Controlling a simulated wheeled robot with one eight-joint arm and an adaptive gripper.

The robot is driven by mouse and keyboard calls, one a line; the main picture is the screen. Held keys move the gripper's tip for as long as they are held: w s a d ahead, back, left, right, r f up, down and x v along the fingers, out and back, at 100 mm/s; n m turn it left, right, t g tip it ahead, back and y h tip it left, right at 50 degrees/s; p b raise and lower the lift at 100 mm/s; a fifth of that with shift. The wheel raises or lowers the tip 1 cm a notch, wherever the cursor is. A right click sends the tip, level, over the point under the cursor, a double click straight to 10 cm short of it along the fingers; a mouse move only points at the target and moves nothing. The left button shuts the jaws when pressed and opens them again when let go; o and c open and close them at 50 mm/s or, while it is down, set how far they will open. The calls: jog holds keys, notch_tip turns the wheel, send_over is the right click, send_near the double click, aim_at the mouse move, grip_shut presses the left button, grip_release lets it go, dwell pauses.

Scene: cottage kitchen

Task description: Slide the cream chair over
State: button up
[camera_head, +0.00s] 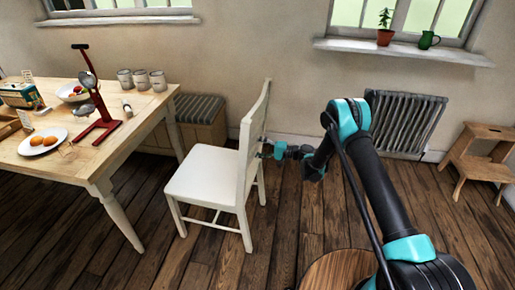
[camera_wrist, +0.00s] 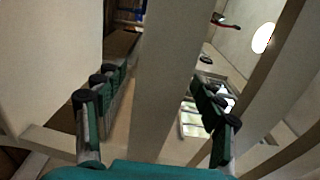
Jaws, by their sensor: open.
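The cream chair (camera_head: 210,178) stands upright on the plank floor, its seat facing the table on the left and its back toward my arm. My gripper (camera_head: 268,148) is at the rear of the chair's back, at about mid-height of the backrest. In the wrist view my gripper (camera_wrist: 160,85) is open, with one finger on each side of a pale upright slat of the chair (camera_wrist: 165,60). The slat lies between the spread fingers with gaps on both sides. I cannot tell whether any finger touches the chair.
A wooden table (camera_head: 150,112) with dishes and a red stand is left of the chair. A bench with a striped cushion (camera_head: 200,107) is behind. A radiator (camera_head: 408,122) and a step stool (camera_head: 478,158) are right. A round wooden top (camera_head: 335,270) is low in front. Floor shows between.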

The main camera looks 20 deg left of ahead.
grip_shut()
dwell(0.5)
dwell(0.5)
